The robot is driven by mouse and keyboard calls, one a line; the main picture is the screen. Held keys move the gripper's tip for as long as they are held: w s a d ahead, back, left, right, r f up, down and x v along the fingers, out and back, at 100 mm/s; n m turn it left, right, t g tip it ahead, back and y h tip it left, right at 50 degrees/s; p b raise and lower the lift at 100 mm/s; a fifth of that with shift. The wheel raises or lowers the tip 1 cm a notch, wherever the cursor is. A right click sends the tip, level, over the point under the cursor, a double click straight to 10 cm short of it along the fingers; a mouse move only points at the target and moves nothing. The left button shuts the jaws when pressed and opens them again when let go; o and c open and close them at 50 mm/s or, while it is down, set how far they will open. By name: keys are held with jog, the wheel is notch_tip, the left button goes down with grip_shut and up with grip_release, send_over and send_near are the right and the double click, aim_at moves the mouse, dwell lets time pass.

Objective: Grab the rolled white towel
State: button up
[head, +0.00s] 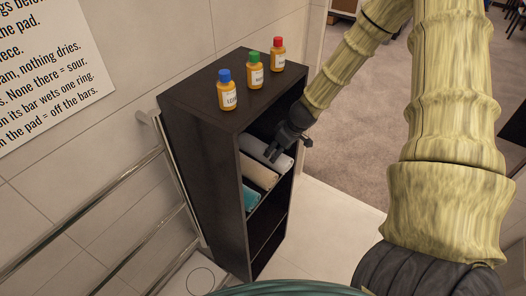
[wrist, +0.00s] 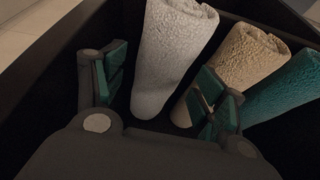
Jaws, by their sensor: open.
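The rolled white towel (head: 253,146) lies on the upper shelf of the dark cabinet, at the far end of a row of rolled towels. In the wrist view the white towel (wrist: 172,50) extends away between my fingers, with its near end close to the palm. My gripper (head: 273,152) is open at the shelf opening. In the wrist view my gripper (wrist: 162,82) has one finger to the left of the white towel, with a gap, and the other to its right, in front of the beige towel. I cannot tell whether the right finger touches either towel.
A rolled beige towel (head: 258,173) and a teal towel (head: 250,198) lie beside the white one. The cabinet (head: 195,150) has walls close around the shelf. Blue-, green- and red-capped bottles (head: 255,75) stand on top. A metal rail (head: 95,225) runs along the wall.

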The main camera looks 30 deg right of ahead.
aim_at(274, 152)
jog(key=shift+w+p+x, duration=0.25)
jog(key=shift+p+x, duration=0.55)
jog(key=shift+x, duration=2.5)
jog(key=shift+a+r, duration=0.1)
jog(key=shift+a, duration=0.1)
jog(key=shift+c, duration=0.3)
jog(key=c, duration=0.7)
jog(key=shift+r, duration=0.15)
jog(key=shift+c, duration=0.2)
